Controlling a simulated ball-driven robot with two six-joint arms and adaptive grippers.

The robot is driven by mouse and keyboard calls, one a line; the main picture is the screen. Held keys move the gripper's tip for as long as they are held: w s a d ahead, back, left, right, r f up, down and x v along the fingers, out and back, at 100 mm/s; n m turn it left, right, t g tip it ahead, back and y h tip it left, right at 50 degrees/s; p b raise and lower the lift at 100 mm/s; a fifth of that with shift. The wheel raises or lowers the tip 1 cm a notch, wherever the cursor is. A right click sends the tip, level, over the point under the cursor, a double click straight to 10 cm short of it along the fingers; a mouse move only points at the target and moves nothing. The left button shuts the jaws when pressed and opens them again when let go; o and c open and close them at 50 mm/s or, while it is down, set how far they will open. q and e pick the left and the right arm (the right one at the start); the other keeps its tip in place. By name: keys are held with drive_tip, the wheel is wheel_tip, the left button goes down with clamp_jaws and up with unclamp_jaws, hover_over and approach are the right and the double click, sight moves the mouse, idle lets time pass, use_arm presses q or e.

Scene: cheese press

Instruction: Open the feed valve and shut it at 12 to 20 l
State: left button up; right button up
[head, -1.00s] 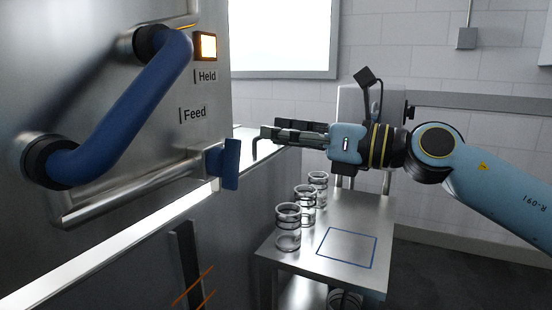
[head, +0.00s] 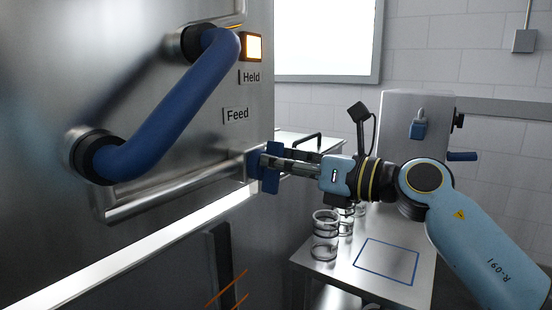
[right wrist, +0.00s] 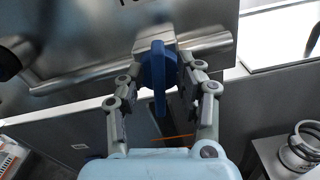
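The blue feed valve handle (head: 267,180) stands upright at the end of a steel pipe, below the "Feed" label (head: 237,115) on the steel panel. My right gripper (head: 272,163) is at the handle and partly covers it. In the right wrist view, the handle (right wrist: 158,80) stands between the two fingers of the right gripper (right wrist: 162,72). The fingers look spread, one on each side, with gaps beside the handle. My left gripper is out of view. No litre reading can be made out.
Several clear jars (head: 324,240) stand on the steel table (head: 345,285), beside a blue marked square (head: 388,262). A grey box (head: 395,115) with blue knobs is behind.

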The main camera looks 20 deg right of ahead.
drive_tip(key=shift+w+a, duration=0.4)
clamp_jaws()
drive_tip(key=m+p, duration=0.1)
drive_tip(key=p, duration=0.1)
drive_tip(key=m+p, duration=0.2)
drive_tip(key=shift+w+d+r+p, duration=0.15)
drive_tip(key=shift+r+p, duration=0.1)
drive_tip(key=shift+p, duration=0.1)
drive_tip(key=shift+f+m+p, duration=0.15)
drive_tip(key=shift+m+p, duration=0.15)
drive_tip(key=shift+m, duration=0.1)
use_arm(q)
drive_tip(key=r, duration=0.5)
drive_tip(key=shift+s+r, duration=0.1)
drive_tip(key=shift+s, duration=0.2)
use_arm(e)
drive_tip(key=shift+f, duration=0.1)
unclamp_jaws()
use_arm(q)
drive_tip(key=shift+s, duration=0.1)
